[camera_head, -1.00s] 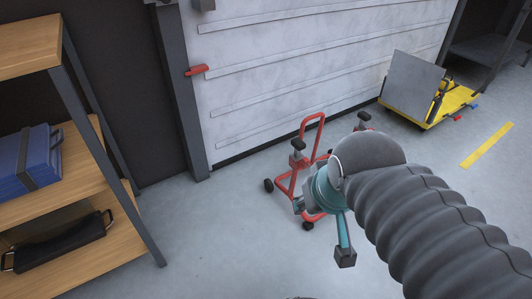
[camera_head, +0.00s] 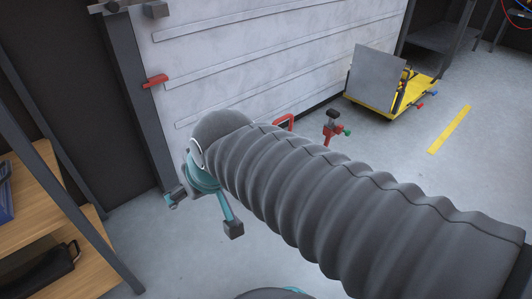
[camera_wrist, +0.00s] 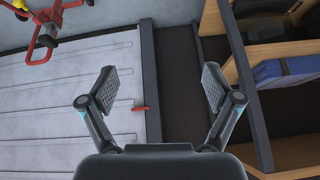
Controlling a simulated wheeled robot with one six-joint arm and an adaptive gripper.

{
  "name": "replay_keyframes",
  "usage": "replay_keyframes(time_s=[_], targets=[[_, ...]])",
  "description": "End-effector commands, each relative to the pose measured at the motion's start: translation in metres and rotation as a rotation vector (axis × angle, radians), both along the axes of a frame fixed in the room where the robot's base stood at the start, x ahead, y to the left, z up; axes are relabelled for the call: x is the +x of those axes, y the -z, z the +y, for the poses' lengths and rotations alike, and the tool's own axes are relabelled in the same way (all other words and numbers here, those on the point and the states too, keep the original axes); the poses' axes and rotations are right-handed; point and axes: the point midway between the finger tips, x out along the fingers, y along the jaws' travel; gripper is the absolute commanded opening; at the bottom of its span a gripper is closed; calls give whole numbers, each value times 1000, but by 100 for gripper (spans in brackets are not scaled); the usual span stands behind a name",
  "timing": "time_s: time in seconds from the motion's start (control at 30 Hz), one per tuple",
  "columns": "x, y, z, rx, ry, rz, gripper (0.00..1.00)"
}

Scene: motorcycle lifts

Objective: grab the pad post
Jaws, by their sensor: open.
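A red wheeled stand (camera_head: 290,121) is mostly hidden behind my arm in the head view. A dark pad-topped upright (camera_head: 331,117) with a green knob shows beyond the arm; I cannot tell surely that it is the pad post. In the wrist view, part of the red stand (camera_wrist: 45,38) is at the top left with a small yellow piece. My gripper (camera_wrist: 160,88) is open and empty there, its fingers spread over the door edge and dark wall, well apart from the stand. In the head view my gripper (camera_head: 202,213) is left of the stand, partly hidden.
A wooden shelf (camera_head: 70,230) stands at the left and shows at the right of the wrist view. A pale ribbed door (camera_head: 270,60) with a red handle (camera_head: 155,80) is behind. A yellow cart (camera_head: 425,90) stands farther right. Floor is clear around the yellow stripe (camera_head: 449,130).

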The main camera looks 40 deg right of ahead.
Motion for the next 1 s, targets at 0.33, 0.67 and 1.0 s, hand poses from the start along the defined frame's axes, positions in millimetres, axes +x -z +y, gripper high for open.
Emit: replay_keyframes(time_s=[0.33,0.67,1.0], targets=[[164,-7,2,206,191,-258,90],[291,29,-51,240,518,-492,90],[346,118,-144,38,925,-664,90]])
